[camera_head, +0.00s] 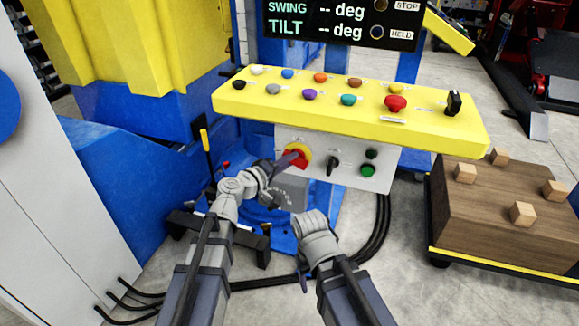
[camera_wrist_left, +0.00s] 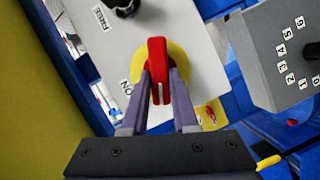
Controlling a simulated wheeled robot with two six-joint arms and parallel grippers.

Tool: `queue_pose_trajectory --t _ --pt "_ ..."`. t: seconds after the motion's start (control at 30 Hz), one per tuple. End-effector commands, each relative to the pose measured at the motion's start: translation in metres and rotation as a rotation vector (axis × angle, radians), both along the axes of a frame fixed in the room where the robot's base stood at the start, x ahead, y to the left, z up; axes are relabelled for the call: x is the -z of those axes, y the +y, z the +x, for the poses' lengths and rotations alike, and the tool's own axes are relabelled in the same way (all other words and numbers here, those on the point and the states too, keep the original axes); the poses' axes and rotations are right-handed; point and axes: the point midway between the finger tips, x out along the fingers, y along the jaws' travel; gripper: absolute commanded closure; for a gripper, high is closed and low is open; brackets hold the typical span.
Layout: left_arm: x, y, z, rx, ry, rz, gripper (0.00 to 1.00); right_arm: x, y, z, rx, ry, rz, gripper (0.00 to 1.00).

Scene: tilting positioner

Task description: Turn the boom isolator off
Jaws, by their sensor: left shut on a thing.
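A red rotary isolator handle (camera_head: 299,159) on a yellow disc sits on the grey panel under the yellow console. In the left wrist view the red handle (camera_wrist_left: 158,62) lies upright in the picture across the yellow disc (camera_wrist_left: 180,62), with the word ON at its lower left. No label naming it as the boom isolator is readable. My left gripper (camera_head: 281,166) reaches it from the left, and its two fingers (camera_wrist_left: 160,88) are shut on the handle's sides. My right gripper (camera_head: 304,281) is low in front of the panel; its jaw is mostly hidden.
The yellow console (camera_head: 330,112) with coloured buttons overhangs the panel. A black selector (camera_head: 332,164) and a green button (camera_head: 368,170) are right of the handle. A grey numbered box (camera_wrist_left: 262,50) is close by. A cart with a wooden block (camera_head: 490,205) stands at right.

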Motion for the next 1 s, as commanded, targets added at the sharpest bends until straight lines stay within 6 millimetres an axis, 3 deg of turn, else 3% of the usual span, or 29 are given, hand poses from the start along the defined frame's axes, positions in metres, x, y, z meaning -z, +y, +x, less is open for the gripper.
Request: queue_pose_trajectory --t 0.1,0.4,1.0 --pt "0.007 0.000 -0.001 0.004 0.030 -0.088 1.00 0.014 0.000 0.000 -0.001 -0.001 -0.002 0.36" --pt "0.008 0.001 -0.001 0.002 0.091 -0.273 1.00 0.030 -0.001 0.000 -0.002 -0.001 -0.005 0.36" --pt "0.006 0.001 -0.001 0.002 0.128 -0.384 1.00 0.039 -0.002 0.001 -0.002 -0.002 -0.008 0.36"
